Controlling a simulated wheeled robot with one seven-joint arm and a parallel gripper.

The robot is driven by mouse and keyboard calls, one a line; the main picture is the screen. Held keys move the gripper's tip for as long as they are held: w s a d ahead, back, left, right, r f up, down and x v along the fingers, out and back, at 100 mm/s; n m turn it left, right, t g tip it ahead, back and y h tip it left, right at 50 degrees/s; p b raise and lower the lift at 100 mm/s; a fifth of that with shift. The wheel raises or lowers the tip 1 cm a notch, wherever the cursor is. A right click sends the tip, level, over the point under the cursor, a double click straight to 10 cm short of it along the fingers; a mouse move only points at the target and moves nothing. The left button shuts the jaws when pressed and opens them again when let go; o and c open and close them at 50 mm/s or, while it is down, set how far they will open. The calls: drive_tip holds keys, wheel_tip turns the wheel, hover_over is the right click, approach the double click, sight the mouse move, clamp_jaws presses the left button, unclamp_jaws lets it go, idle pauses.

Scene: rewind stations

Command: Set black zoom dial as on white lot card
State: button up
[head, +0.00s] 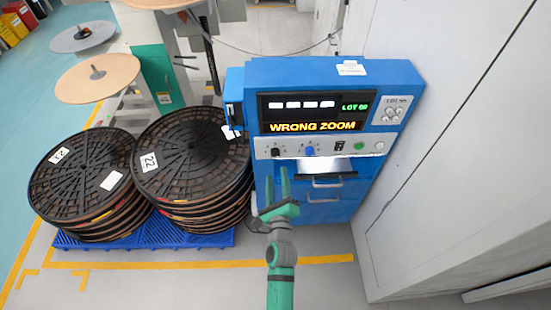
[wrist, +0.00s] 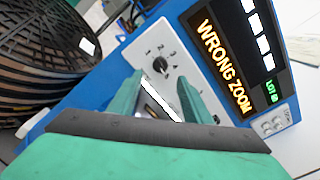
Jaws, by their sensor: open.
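The black zoom dial (head: 275,152) is at the left end of the grey control strip on the blue cabinet. In the wrist view the black dial (wrist: 160,66) shows beyond my fingertips, with small numbers around it. My gripper (head: 277,184) is open and empty, in front of and below the strip. In the wrist view its fingertips (wrist: 160,85) are spread just short of the black dial, apart from it.
The display (head: 315,112) reads "WRONG ZOOM". A blue dial (head: 309,151), a black switch and a green button (head: 359,146) sit right of the black dial. Drawers with handles (head: 327,183) are below. Stacked black reels (head: 190,150) stand left; a wall is right.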

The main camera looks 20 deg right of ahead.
sight(275, 153)
drive_tip(key=x, duration=0.9)
drive_tip(key=shift+s, duration=0.1)
drive_tip(key=shift+c, duration=0.7)
drive_tip(key=c, duration=0.9)
